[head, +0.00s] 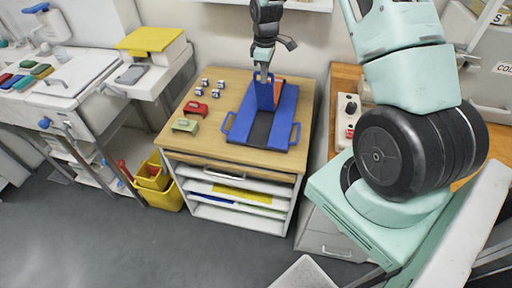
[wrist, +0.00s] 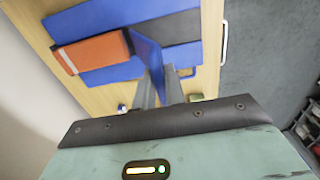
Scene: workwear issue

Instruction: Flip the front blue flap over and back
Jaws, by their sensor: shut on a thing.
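The blue flap (head: 265,95) stands upright over the dark middle strip (head: 258,126) of a blue folder-like piece (head: 282,118) on the wooden cabinet top. My gripper (head: 264,74) is above it and shut on its upper edge. In the wrist view the flap (wrist: 147,48) is seen nearly edge-on, running into my gripper (wrist: 162,84). An orange piece with a pale stripe (wrist: 97,52) lies beside the flap. In the head view it is mostly hidden behind the flap.
Red (head: 195,109) and green (head: 185,125) pieces and several small pale items stand on the wooden top (head: 215,86) left of the blue piece. A grey-white table (head: 80,75) is at the left. A yellow bin (head: 165,195) stands on the floor.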

